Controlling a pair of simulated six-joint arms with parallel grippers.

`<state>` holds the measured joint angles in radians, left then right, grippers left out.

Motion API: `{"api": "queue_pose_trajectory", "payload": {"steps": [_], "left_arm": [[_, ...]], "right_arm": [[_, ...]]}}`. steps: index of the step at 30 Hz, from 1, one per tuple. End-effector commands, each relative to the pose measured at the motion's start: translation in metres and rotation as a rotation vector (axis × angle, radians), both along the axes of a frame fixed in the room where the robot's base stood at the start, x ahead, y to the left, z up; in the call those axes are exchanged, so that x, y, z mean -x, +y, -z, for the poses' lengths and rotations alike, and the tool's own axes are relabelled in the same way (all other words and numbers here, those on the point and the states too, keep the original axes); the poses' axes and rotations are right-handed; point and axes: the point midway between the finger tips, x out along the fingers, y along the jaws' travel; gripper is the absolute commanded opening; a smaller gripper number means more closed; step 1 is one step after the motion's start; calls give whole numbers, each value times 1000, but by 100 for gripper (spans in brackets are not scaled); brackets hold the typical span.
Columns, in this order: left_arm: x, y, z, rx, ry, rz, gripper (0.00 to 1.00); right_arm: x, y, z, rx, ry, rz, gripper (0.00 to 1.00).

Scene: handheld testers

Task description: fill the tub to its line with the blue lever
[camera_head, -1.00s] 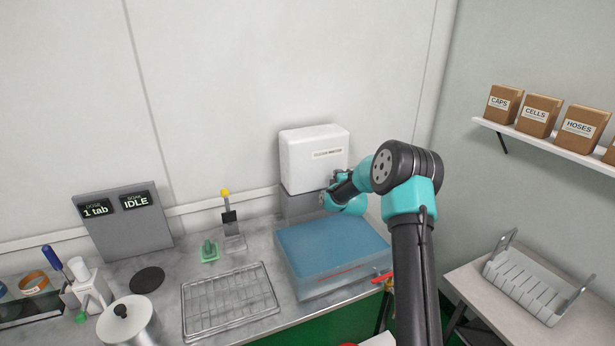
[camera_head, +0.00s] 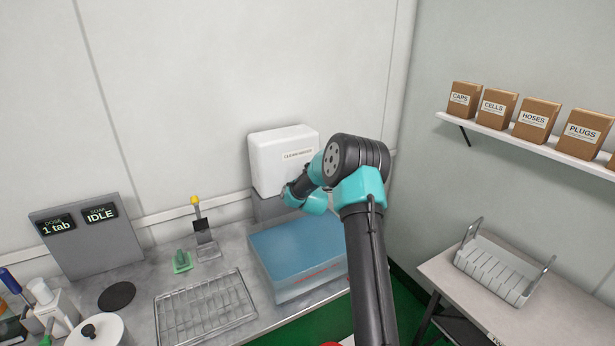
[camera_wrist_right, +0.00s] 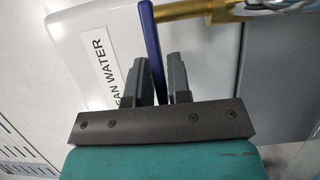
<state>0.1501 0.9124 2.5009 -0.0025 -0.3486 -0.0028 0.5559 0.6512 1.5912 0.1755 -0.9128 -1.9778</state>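The clear tub (camera_head: 283,291) stands on the counter with blue water in it. A red line shows on its front wall; the arm covers its right part. The white water dispenser (camera_head: 270,165) stands behind it. In the right wrist view the blue lever (camera_wrist_right: 152,45) stands beside the "CLEAN WATER" label. My right gripper (camera_wrist_right: 160,72) is open around the lever, which is close to the left finger, with a gap to the right one. A brass spout (camera_wrist_right: 225,10) shows above, with a clear bluish stream at its end. My left gripper is not in view.
A wire rack (camera_head: 205,310), a green piece (camera_head: 181,261) and a yellow-topped stand (camera_head: 204,235) are left of the tub. A grey display panel (camera_head: 88,240) reads "1 tab" and "IDLE". A side table with a slotted rack (camera_head: 500,272) is at right.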

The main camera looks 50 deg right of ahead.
Motion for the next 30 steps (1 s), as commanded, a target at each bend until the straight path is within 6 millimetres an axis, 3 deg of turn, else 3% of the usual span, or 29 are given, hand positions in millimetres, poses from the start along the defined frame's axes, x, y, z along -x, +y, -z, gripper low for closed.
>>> {"api": "queue_pose_trajectory", "payload": {"steps": [5, 17, 30], "left_arm": [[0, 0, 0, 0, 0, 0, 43], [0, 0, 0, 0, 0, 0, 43], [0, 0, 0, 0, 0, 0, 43]], "right_arm": [[0, 0, 0, 0, 0, 0, 35], [4, 3, 0, -1, 0, 0, 36], [47, 42, 0, -1, 1, -1, 36]]}}
